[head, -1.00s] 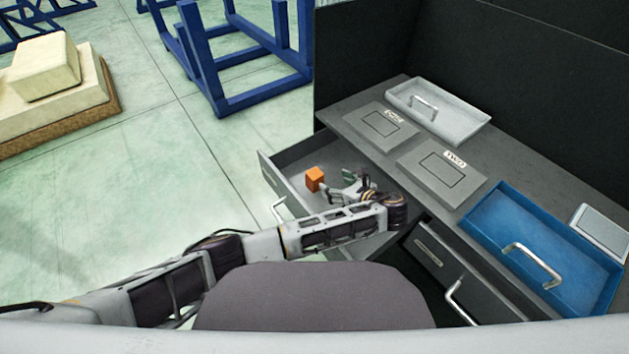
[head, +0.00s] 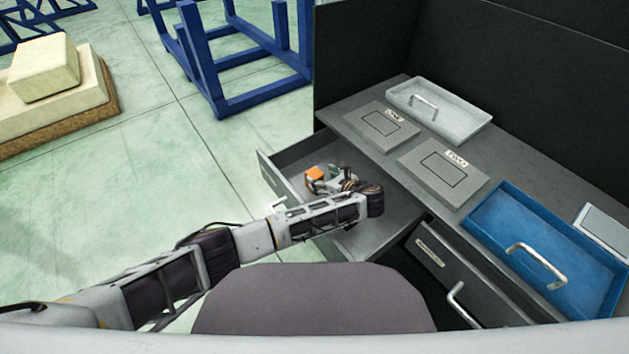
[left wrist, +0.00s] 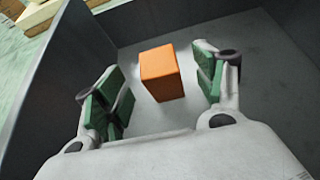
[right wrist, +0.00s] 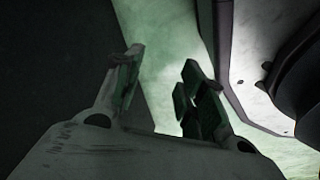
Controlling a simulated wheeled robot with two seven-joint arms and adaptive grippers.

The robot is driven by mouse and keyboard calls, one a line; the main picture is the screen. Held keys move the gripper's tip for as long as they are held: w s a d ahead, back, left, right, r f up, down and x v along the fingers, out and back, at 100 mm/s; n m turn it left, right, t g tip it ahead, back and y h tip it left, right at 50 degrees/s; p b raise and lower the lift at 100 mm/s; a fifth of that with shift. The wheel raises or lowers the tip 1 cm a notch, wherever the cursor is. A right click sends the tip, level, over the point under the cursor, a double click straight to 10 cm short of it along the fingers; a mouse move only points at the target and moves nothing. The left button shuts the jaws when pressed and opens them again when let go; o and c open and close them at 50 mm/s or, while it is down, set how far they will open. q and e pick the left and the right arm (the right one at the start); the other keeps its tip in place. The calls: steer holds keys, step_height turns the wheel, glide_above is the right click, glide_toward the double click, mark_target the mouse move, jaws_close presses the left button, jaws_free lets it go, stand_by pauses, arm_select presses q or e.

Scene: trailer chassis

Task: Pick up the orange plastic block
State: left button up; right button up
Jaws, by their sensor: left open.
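The orange plastic block (head: 315,174) lies inside the open grey drawer (head: 283,192), partly covered by my left gripper in the head view. My left gripper (head: 322,178) is down in the drawer beside the block. In the left wrist view the orange block (left wrist: 161,73) sits on the drawer floor between the two green-padded fingers of the left gripper (left wrist: 160,92), with a gap on each side. The left gripper is open and holds nothing. My right gripper (right wrist: 160,90) shows only in the right wrist view, dark, with its fingers apart and nothing seen between them.
The drawer walls (left wrist: 65,75) stand close around my left gripper. A second drawer (head: 440,262) is below the worktop at right. On the worktop are a blue tray (head: 480,240), a white tray (head: 470,115) and two grey plates (head: 440,178).

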mark_target(314, 173)
arm_select(q)
steer(key=shift+w+a+f, duration=0.35)
steer(key=shift+w+a, duration=0.1)
steer(key=shift+w, duration=0.1)
steer(key=shift+b+x, duration=0.5)
steer(key=shift+x, duration=0.75)
steer(key=shift+w+a+f, duration=0.2)
steer(key=shift+w+a, duration=0.15)
steer(key=shift+w, duration=0.05)
arm_select(e)
steer(key=shift+w+a+r, duration=0.2)
steer(key=shift+w+r, duration=0.15)
steer(key=shift+r, duration=0.2)
steer(key=shift+w+a+r, duration=0.2)
steer(key=shift+w+r, duration=0.15)
steer(key=shift+r, duration=0.15)
arm_select(q)
steer(key=c, duration=1.2)
steer(key=shift+r, duration=0.2)
